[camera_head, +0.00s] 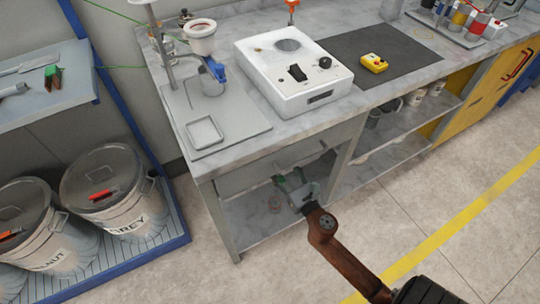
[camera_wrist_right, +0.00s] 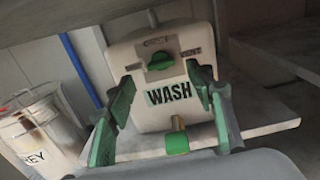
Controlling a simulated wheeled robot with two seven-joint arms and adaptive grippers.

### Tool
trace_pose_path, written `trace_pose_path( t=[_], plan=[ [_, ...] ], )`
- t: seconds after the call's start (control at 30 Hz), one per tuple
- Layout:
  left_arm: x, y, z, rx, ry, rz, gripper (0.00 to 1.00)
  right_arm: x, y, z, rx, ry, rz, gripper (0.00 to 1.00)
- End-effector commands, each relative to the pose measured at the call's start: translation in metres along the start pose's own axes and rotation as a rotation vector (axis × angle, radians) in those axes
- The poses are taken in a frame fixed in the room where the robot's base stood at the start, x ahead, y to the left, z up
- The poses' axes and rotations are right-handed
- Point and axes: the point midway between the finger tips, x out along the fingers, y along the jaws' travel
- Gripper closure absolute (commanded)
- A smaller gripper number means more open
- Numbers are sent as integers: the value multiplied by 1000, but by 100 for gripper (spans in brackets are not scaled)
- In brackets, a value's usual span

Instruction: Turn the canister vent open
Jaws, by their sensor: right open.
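In the right wrist view a white canister (camera_wrist_right: 168,118) marked WASH stands under the bench. A green vent knob (camera_wrist_right: 160,61) sits on its upper face. The word VENT is to its right, and small print above the knob is too blurred to read. A green and yellow tap (camera_wrist_right: 177,138) is low on the canister. My right gripper (camera_wrist_right: 163,80) is open, its green-padded fingers either side of the canister's front, with the knob between and beyond them, apparently untouched. In the head view my right gripper (camera_head: 292,181) reaches under the bench top; I cannot make out the canister there.
The bench top (camera_head: 225,165) overhangs my right gripper, with a lower shelf (camera_head: 245,222) beneath. A white machine (camera_head: 290,75) and a metal tray (camera_head: 205,132) stand on top. The floor in front is clear.

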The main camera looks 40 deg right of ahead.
Motion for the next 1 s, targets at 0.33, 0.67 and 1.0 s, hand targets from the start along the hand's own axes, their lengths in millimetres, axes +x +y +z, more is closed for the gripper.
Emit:
trace_pose_path(
  t=[0.33, 0.67, 1.0],
  plan=[
    [24, 8, -10, -2, 72, 29, 0, 52, 0, -3, 3, 3, 1, 51],
    [28, 10, -15, -3, 96, 36, 0, 61, 0, -2, 6, 4, -2, 51],
    [28, 10, -15, -3, 96, 36, 0, 61, 0, -2, 6, 3, -1, 68]
  ],
)
